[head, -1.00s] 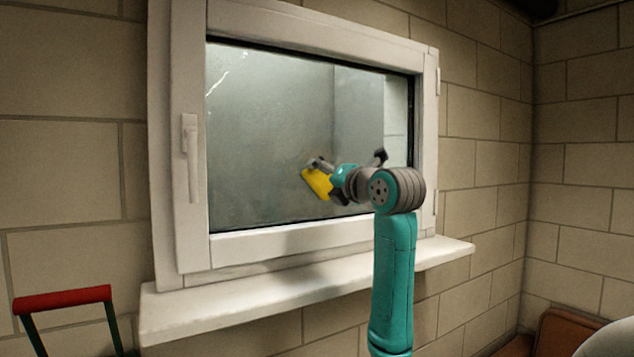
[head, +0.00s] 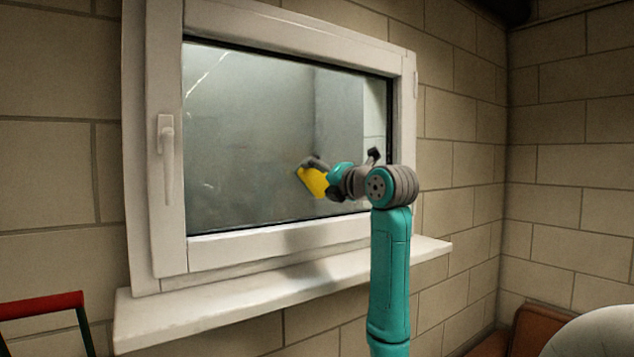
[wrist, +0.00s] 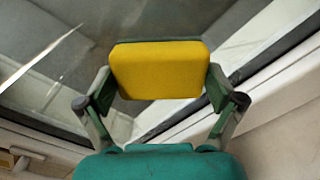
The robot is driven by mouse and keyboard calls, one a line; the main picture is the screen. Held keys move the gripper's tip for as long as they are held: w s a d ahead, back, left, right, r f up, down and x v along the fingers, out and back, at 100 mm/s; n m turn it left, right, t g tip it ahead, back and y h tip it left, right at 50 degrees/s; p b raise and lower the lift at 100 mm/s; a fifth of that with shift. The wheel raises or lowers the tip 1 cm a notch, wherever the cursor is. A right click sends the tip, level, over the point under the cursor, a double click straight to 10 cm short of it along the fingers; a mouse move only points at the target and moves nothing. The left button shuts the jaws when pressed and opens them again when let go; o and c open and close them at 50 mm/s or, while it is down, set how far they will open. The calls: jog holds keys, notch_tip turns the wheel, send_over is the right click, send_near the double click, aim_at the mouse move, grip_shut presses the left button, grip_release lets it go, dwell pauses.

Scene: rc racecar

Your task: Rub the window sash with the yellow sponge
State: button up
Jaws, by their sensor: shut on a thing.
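The yellow sponge (head: 313,182) is held in my gripper (head: 311,168) in front of the lower right part of the window glass. In the wrist view the sponge (wrist: 158,70) sits between the two fingers of my gripper (wrist: 158,88), which are shut on its sides. The white window sash (head: 245,243) frames the glass, and its lower rail is below the sponge in the head view. The sash (wrist: 195,118) also shows behind the sponge in the wrist view. I cannot tell whether the sponge touches the glass or sash.
A white window handle (head: 166,160) is on the left side of the sash. A white sill (head: 270,295) juts out below. A red-topped rail (head: 40,305) stands at lower left, and brown and pale furniture is at lower right.

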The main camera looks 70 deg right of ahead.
jog(key=shift+w+a+r, duration=0.35)
jog(key=shift+w+a, duration=0.35)
jog(key=shift+a, duration=0.45)
jog(key=shift+w+a+r, duration=0.35)
jog(key=shift+w+a, duration=0.35)
jog(key=shift+a, duration=0.45)
jog(key=shift+w+a+r, duration=0.35)
jog(key=shift+w+a, duration=0.35)
jog(key=shift+a, duration=0.45)
jog(key=shift+s+r, duration=0.1)
jog(key=shift+r, duration=1.2)
jog(key=shift+s+d, duration=0.5)
jog(key=shift+d, duration=0.4)
jog(key=shift+s+d, duration=0.45)
jog(key=shift+d, duration=0.4)
jog(key=s+d, duration=0.2)
jog(key=d, duration=0.1)
jog(key=shift+s+d, duration=0.1)
jog(key=shift+d, duration=0.05)
